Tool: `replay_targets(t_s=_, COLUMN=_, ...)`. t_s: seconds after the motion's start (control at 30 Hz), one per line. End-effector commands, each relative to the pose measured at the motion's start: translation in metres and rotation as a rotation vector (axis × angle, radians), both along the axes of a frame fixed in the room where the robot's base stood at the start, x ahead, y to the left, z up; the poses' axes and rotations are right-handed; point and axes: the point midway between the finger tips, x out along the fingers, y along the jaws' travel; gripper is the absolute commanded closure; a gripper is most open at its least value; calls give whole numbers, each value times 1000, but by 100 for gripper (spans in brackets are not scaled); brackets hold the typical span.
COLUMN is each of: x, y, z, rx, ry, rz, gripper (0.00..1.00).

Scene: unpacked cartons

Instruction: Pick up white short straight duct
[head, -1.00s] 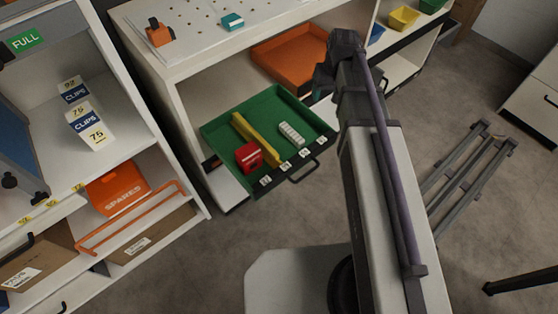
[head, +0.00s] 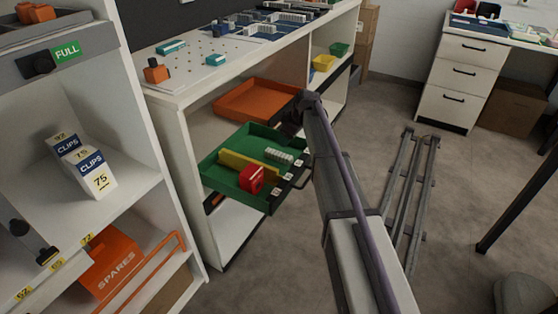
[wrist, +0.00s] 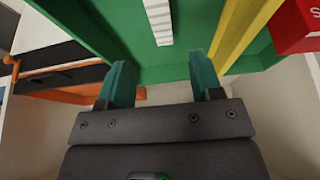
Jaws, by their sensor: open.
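The white short straight duct (head: 279,154) lies in the green tray (head: 226,187), right of a long yellow bar (head: 250,168). It is a ribbed white strip. In the wrist view the duct (wrist: 158,20) shows at the top, ahead of my fingers and roughly in line with the gap between them. My gripper (wrist: 161,76) is open, with teal fingers apart and nothing between them. In the head view my arm hides the fingers, and its far end is near the tray's back right corner.
A red box (head: 251,179) sits in the tray beside the yellow bar. An orange tray (head: 255,100) is behind the green one. The white shelf unit's top (head: 178,82) overhangs the trays. A shelf with clips cartons (head: 84,166) stands at left.

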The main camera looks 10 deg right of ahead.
Motion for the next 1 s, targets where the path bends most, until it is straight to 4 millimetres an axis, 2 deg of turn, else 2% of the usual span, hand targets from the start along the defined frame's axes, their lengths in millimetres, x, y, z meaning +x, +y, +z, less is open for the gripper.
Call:
replay_targets(t_s=0.03, x=3, y=2, z=-19, rx=0, ry=0, rz=0, gripper=40)
replay_targets(t_s=0.13, x=8, y=8, z=-40, rx=0, ry=0, rz=0, gripper=40)
replay_targets(t_s=0.2, x=11, y=12, z=-49, rx=0, ry=0, rz=0, gripper=40)
replay_targets(t_s=0.37, x=12, y=14, z=-47, rx=-1, ry=1, rz=-1, gripper=40)
replay_targets(t_s=0.63, x=21, y=23, z=-95, rx=0, ry=1, rz=-2, gripper=40)
replay_targets(t_s=0.9, x=23, y=26, z=-94, rx=1, ry=1, rz=-2, gripper=41)
replay_targets(t_s=1.0, x=23, y=26, z=-94, rx=1, ry=1, rz=-2, gripper=51)
